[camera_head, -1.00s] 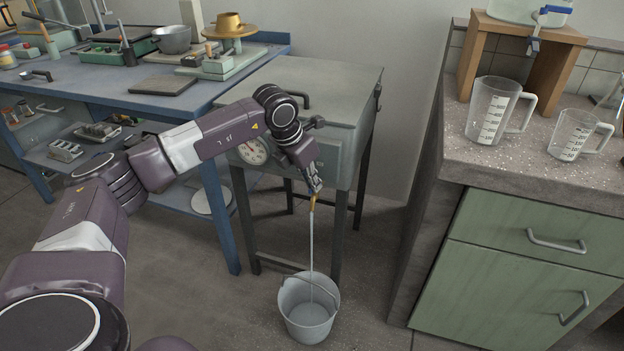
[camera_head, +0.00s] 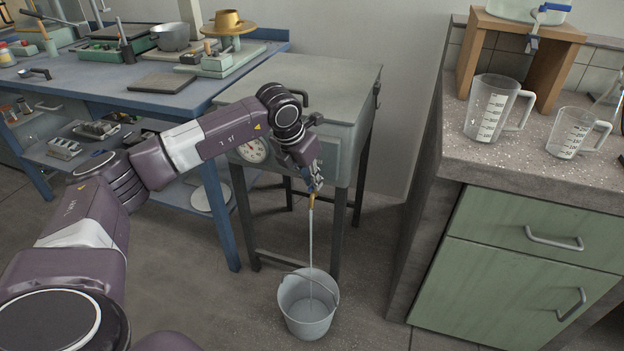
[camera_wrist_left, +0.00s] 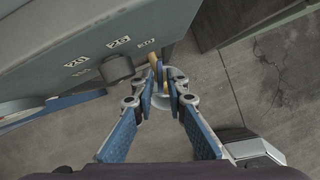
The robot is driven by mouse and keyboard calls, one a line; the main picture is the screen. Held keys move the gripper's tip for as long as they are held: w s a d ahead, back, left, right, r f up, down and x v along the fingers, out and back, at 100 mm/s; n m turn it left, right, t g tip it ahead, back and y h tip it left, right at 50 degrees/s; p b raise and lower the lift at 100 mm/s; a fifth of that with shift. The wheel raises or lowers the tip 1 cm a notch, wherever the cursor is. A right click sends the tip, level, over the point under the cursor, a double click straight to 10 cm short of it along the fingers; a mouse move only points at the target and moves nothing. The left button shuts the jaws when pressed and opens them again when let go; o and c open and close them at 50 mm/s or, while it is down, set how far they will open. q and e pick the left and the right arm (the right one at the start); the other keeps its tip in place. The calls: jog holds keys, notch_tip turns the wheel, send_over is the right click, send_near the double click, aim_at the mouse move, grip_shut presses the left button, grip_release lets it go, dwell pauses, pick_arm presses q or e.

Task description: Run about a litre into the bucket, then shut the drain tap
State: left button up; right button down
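A grey bucket (camera_head: 290,302) stands upright on the floor below the steel tank (camera_head: 330,95). A thin stream of water (camera_head: 311,245) falls from the brass drain tap (camera_head: 312,201) into it. The water level inside is too unclear to read. My left gripper (camera_head: 314,183) is at the tap, in front of the tank. In the left wrist view its blue-padded fingers (camera_wrist_left: 161,84) stand either side of the tap handle, with brass (camera_wrist_left: 153,58) showing just beyond. Whether they grip the handle is unclear. My right gripper is out of view.
A blue workbench (camera_head: 110,98) with pots and tools stands at the left. At the right, a green-fronted counter (camera_head: 520,268) carries two clear measuring jugs (camera_head: 490,108) (camera_head: 577,132) and a wooden stand (camera_head: 545,75). The floor around the bucket is clear.

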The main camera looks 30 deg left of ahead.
pick_arm(q)
jog(key=v, duration=1.1)
jog(key=shift+r, duration=0.4)
jog(key=shift+s, duration=0.15)
